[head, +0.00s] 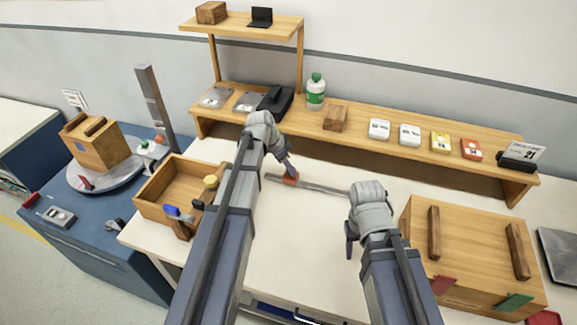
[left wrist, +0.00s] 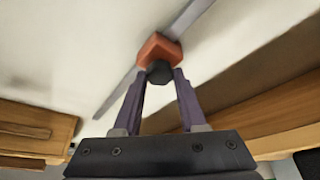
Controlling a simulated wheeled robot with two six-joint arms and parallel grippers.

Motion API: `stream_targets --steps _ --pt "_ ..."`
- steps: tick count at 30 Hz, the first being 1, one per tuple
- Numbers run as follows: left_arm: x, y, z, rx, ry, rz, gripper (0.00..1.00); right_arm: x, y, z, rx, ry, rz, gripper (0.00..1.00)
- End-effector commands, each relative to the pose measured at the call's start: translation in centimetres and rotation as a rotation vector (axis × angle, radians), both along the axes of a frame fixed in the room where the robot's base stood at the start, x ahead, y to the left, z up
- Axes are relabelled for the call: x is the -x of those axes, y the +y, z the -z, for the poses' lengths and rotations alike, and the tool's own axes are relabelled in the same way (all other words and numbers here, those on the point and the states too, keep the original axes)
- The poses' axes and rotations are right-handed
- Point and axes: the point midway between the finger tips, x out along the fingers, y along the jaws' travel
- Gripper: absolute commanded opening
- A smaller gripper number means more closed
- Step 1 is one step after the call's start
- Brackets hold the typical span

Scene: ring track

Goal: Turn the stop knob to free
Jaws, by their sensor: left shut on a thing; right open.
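An orange-red stop block (head: 290,181) sits on a grey metal rail (head: 325,190) lying on the white table. In the left wrist view the block (left wrist: 160,47) carries a dark, faceted stop knob (left wrist: 159,72) on its near side. My left gripper (left wrist: 159,84) has its two fingers closed on either side of the knob; it also shows in the head view at the block (head: 289,172). The knob is hidden in the head view, and I cannot read its setting. My right gripper (head: 350,246) is open and empty over the table, below the rail's right end.
An open wooden tray (head: 150,210) with tools stands left of my left arm. A large wooden box (head: 470,250) with two dark bars stands at the right. A long wooden shelf (head: 360,145) with a green bottle (head: 316,92) and small boxes runs behind. The table around the rail is clear.

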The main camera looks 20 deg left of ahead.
Motion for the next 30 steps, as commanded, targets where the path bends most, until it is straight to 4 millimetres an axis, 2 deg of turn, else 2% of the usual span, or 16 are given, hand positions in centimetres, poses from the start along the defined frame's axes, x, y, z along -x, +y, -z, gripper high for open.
stream_targets --steps 30 --pt "0.32 -0.89 0.01 -0.002 0.0 -0.961 0.0 0.0 0.0 0.01 0.0 0.0 0.0 0.5"
